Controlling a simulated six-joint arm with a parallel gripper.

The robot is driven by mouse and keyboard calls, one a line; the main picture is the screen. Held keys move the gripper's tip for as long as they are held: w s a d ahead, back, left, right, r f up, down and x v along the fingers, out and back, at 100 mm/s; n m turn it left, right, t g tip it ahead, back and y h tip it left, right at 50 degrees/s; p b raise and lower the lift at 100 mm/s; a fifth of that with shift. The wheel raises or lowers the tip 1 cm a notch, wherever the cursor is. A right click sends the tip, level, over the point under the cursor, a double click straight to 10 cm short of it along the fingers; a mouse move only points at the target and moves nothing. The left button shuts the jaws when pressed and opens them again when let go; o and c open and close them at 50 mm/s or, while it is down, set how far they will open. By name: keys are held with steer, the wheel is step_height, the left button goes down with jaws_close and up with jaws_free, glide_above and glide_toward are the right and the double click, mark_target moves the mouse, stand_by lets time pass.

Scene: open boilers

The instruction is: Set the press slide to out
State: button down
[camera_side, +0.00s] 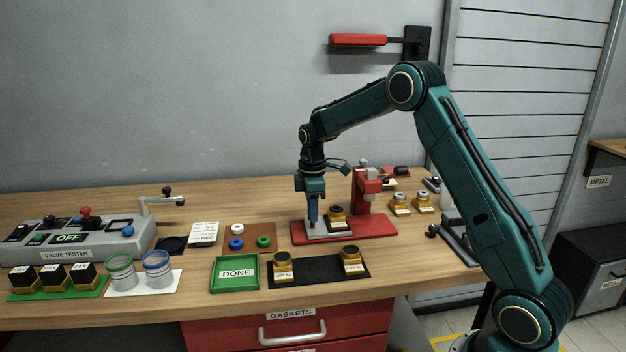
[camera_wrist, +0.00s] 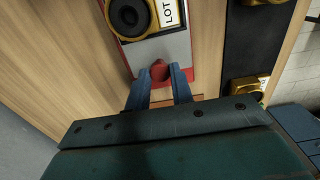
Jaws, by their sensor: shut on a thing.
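The red press (camera_side: 362,192) stands on a red base (camera_side: 385,229) at the right of the bench. Its grey slide (camera_side: 341,228) lies on the base and carries a brass part with a black top (camera_side: 337,213), left of the press head. The slide also shows in the wrist view (camera_wrist: 150,52), with the brass part (camera_wrist: 130,15) labelled LOT. A red knob (camera_wrist: 159,70) is at the slide's end. My gripper (camera_side: 312,222) points down there, its blue fingers on both sides of the knob, shut on it. The fingers partly hide the slide's end in the side view.
A black mat (camera_side: 318,268) with two brass parts lies in front of the press, beside a green DONE tray (camera_side: 237,288). A brown mat (camera_side: 249,229) with coloured rings lies left. The valve tester (camera_side: 70,240) is far left. More brass parts (camera_side: 400,205) stand right.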

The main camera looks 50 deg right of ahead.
steer(key=w+a, duration=0.3)
steer(key=shift+w+r, duration=0.1)
steer(key=c, duration=1.2)
jaws_free()
steer(key=shift+r, duration=0.15)
step_height(320, 180, up, 13)
steer(key=shift+r, duration=0.2)
